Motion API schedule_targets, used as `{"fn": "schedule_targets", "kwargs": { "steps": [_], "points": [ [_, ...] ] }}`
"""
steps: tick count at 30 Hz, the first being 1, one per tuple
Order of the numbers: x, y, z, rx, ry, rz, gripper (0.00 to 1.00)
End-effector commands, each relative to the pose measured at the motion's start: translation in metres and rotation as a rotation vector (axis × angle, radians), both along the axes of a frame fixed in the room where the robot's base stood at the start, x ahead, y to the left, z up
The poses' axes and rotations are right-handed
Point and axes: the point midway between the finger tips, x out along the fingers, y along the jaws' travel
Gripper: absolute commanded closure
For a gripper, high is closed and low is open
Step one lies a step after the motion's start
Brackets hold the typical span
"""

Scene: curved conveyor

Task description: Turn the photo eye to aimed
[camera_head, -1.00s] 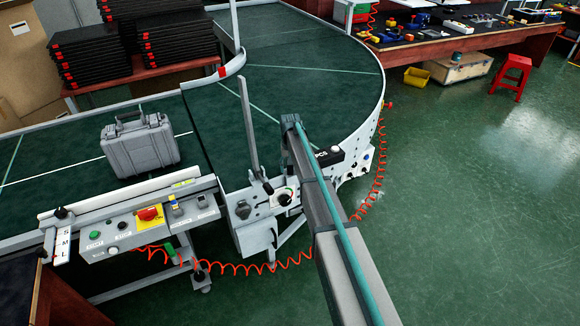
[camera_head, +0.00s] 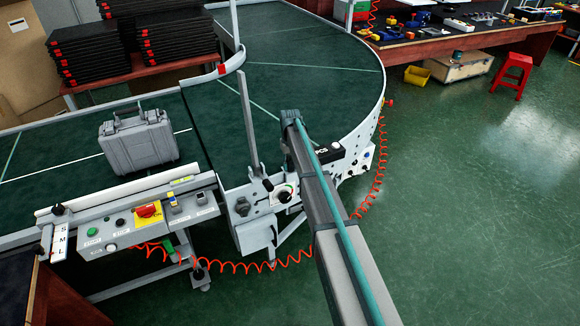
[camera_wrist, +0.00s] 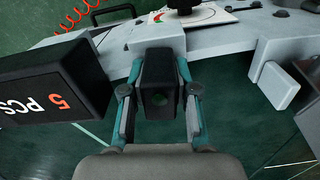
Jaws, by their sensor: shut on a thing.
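The block is roughly upright between the fingers, close to the grey conveyor frame. In the head view my arm's end covers the photo eye and the fingers, so neither shows there. I cannot read any aim mark on it.
A black counter box marked "5 PCS" (camera_wrist: 45,95) is close on the left in the wrist view. A white dial plate (camera_wrist: 190,17) is on the frame behind. A grey case (camera_head: 138,138) stands on the conveyor (camera_head: 290,52). A red coiled hose (camera_head: 240,267) hangs below.

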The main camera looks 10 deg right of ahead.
Motion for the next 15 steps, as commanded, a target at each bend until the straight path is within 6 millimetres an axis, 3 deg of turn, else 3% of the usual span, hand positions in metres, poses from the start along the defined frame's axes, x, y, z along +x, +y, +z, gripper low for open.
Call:
{"fn": "schedule_targets", "kwargs": {
  "steps": [6,15],
  "points": [
    [0.0004,0.0000,-0.0003,0.000,-0.001,0.119,1.00],
    [0.0005,0.0000,0.0005,0.000,-0.002,0.124,1.00]
  ]
}}
